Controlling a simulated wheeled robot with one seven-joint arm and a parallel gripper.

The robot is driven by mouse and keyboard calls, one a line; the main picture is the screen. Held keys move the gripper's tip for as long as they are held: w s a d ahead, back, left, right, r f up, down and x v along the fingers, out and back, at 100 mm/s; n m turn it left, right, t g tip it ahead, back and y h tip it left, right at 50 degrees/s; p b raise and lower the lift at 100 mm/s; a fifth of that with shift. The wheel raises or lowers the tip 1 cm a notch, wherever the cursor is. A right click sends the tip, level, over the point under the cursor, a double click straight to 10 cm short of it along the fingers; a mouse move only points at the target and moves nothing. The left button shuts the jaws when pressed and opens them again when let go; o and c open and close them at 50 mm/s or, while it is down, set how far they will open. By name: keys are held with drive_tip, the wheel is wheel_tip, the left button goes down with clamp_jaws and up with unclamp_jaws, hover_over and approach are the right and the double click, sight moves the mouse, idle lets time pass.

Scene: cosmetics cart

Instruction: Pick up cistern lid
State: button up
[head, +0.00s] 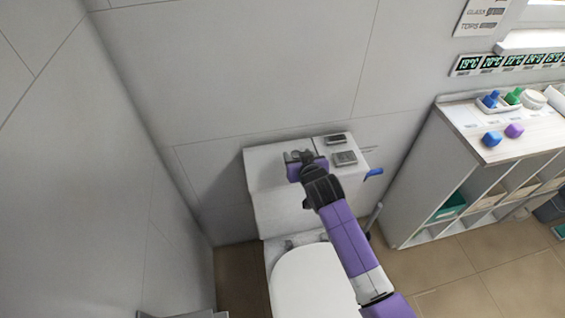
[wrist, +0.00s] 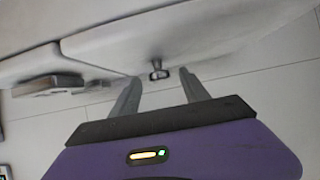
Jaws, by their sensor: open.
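The white cistern lid (head: 264,156) lies flat on top of the toilet cistern (head: 277,215) against the back wall. In the wrist view the lid (wrist: 100,38) spans the upper part, with a small dark metal knob (wrist: 157,70) at its edge. My gripper (head: 299,154) is over the middle of the lid in the head view and hides part of it. In the wrist view my gripper (wrist: 160,74) is open, with the knob between its two fingertips. I cannot tell whether the fingers touch it.
A blue handle (head: 374,173) sticks out at the cistern's right. A shelf unit (head: 417,180) with bottles on top stands further right. A wall is close at left.

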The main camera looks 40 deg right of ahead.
drive_tip(key=shift+x, duration=1.15)
drive_tip(key=shift+c, duration=0.4)
clamp_jaws()
drive_tip(key=shift+w+r, duration=0.1)
drive_tip(key=shift+r, duration=0.05)
